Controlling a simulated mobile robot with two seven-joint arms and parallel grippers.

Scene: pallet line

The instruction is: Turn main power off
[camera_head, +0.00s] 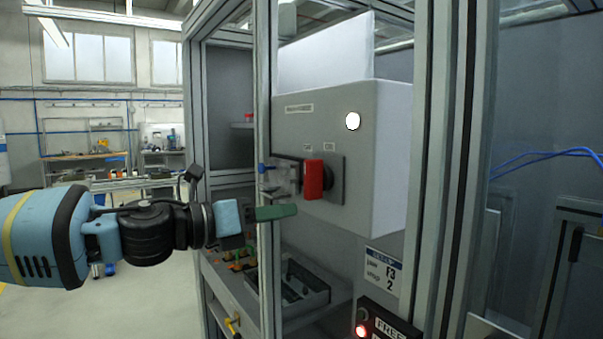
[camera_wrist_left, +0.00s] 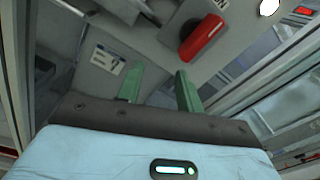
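A red rotary handle (camera_head: 314,179), the likely main power switch, sits on a dark plate (camera_head: 337,180) on the front of a light grey cabinet box (camera_head: 385,130). In the head view the handle stands upright. My left gripper (camera_head: 275,212) is in front of the box, below and left of the handle, apart from it. In the left wrist view the gripper (camera_wrist_left: 158,88) has its two green fingers spread with nothing between them, and the red handle (camera_wrist_left: 202,38) lies beyond the fingertips. My right gripper is in neither view.
Metal frame posts (camera_head: 455,170) stand close around the box. A white round lamp (camera_head: 352,121) is on the box. Below are a tray (camera_head: 300,295) with parts, a label card (camera_head: 383,272) and a lit red button (camera_head: 361,331). Open floor lies at the left.

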